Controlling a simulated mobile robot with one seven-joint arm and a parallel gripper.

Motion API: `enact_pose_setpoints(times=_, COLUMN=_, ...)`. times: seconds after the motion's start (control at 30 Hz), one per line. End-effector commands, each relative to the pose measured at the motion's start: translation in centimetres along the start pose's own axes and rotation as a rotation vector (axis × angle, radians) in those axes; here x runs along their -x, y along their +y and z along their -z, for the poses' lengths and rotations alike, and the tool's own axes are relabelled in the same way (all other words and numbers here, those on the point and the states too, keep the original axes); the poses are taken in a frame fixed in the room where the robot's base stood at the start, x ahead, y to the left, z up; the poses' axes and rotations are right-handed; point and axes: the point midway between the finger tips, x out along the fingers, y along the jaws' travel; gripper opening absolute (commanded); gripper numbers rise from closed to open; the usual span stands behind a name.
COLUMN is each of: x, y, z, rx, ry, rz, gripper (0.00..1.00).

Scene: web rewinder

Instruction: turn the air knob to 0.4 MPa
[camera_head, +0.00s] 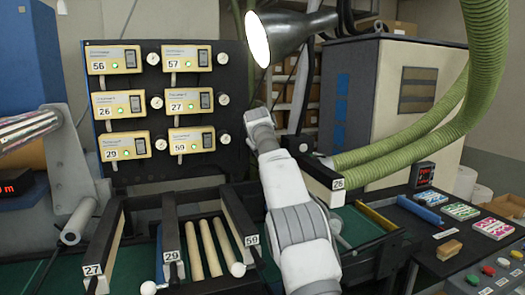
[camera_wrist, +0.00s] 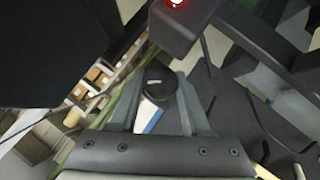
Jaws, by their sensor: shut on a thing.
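My gripper (camera_wrist: 157,103) shows in the wrist view with its two grey fingers on either side of a round black knob (camera_wrist: 157,82). The fingers are shut on this knob. A white and blue piece (camera_wrist: 150,116) shows between the fingers, just below the knob. In the head view my arm rises through the middle and hides the gripper and the knob. No pressure reading for the knob can be made out in either view.
A dark panel (camera_head: 105,180) with numbered yellow units and small round gauges stands left of my arm. A lamp (camera_head: 290,35) hangs above. Green hoses (camera_head: 400,160) pass at the right. In the wrist view a dark box (camera_wrist: 182,22) with a red light is close above the knob.

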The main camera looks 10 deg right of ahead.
Motion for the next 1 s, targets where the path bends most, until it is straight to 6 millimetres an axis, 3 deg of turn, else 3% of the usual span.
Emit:
enact_pose_setpoints(times=0.37, x=-0.02, y=-0.09, z=0.01, rx=-0.002, ry=0.000, rz=0.003, gripper=0.00)
enact_pose_setpoints(times=0.4, x=-0.02, y=-0.09, z=0.01, rx=-0.002, ry=0.000, rz=0.003, gripper=0.54)
enact_pose_setpoints(times=0.53, x=-0.02, y=-0.07, z=0.01, rx=-0.002, ry=0.000, rz=0.003, gripper=0.76)
enact_pose_setpoints(times=1.0, x=0.81, y=-0.16, z=-0.10, rx=-0.001, ry=0.001, rz=0.001, gripper=0.76)
